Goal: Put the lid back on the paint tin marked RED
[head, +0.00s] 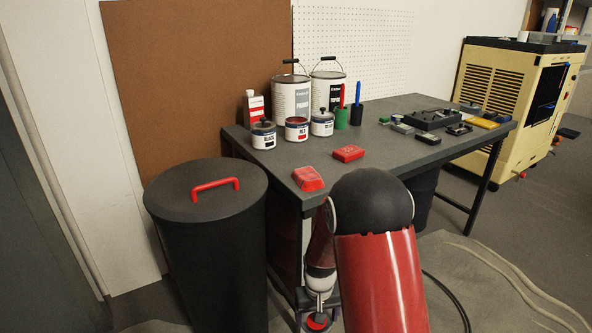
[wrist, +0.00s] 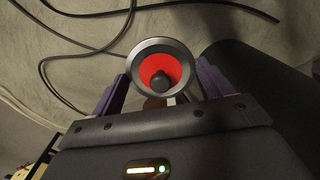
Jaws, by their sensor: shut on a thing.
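The lid (wrist: 148,66), a grey ring with a red middle and a dark knob, sits between the purple fingers of my gripper (wrist: 163,82) in the wrist view. My gripper is shut on it. In the head view my gripper (head: 317,308) hangs low in front of the table's near end, below the tabletop, and the lid's red shows there partly hidden. The paint tin marked RED (head: 297,132) stands on the table with its red top showing and no knob. It stands between the black-labelled tin (head: 263,140) and the blue-labelled tin (head: 321,128), both with knobbed lids.
Two large primer cans (head: 291,98) stand behind the small tins, with a red-and-white bottle (head: 254,105) and a green cup (head: 341,119) nearby. A black lidded bin (head: 206,250) stands left of the table (head: 400,155). Cables lie on the floor.

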